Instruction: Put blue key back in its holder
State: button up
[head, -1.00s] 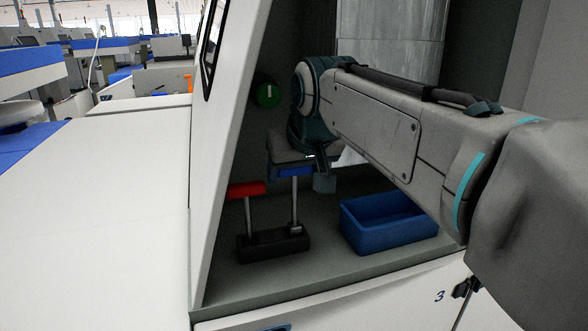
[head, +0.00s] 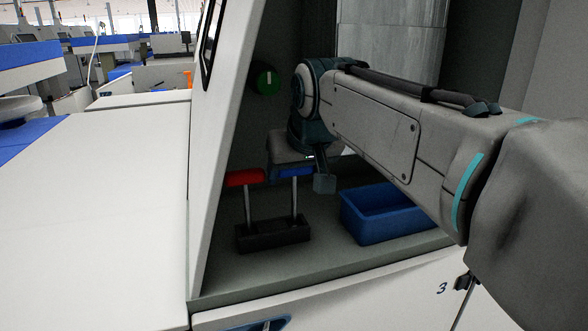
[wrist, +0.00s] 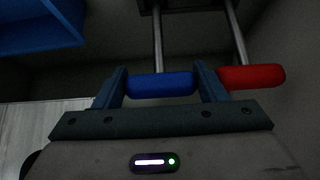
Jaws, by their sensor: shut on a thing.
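The blue key has a blue handle (head: 292,172) on a thin metal shaft. It is upright, and its shaft's lower end meets the black holder (head: 272,236) on the cabinet floor. My gripper (wrist: 160,86) is shut on the blue handle, one finger at each end of it in the wrist view. The red key (head: 245,177) stands upright in the same holder, to the left in the head view, its handle at about the same height. In the wrist view the red handle (wrist: 252,77) is close beside my right finger. How deep the blue shaft sits is hidden.
A blue bin (head: 385,213) stands on the cabinet floor right of the holder. A green round knob (head: 265,79) is on the cabinet's back wall. The slanted white panel (head: 215,150) borders the opening on the left.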

jog(key=o, duration=1.5)
jog(key=v, duration=1.4)
